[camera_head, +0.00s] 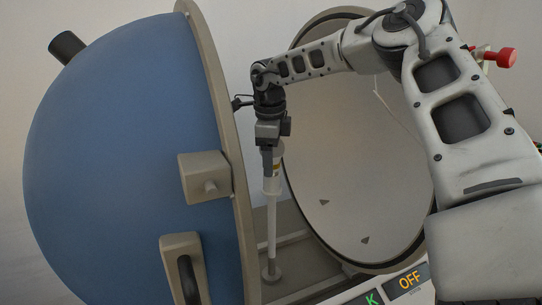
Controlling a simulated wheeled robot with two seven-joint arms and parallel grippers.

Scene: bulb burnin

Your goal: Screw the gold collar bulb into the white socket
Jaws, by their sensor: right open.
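My right gripper (271,152) points down inside the opened sphere, at the top of a slim upright post. Its jaws are open and around or right beside the post's top; I cannot tell whether they touch it. The white socket (271,186) appears as the pale, wider sleeve at the top of the post. A small gold-orange patch shows beside the fingers, too small to identify. I cannot make out the gold collar bulb; the gripper may hide it. My left gripper is not in view.
The blue half-sphere door (110,150) with its latch block (204,177) and handle (186,270) stands close on the left. The pale round inner half (350,150) is behind the post. An OFF display (409,280) and a red knob (506,57) are at the right.

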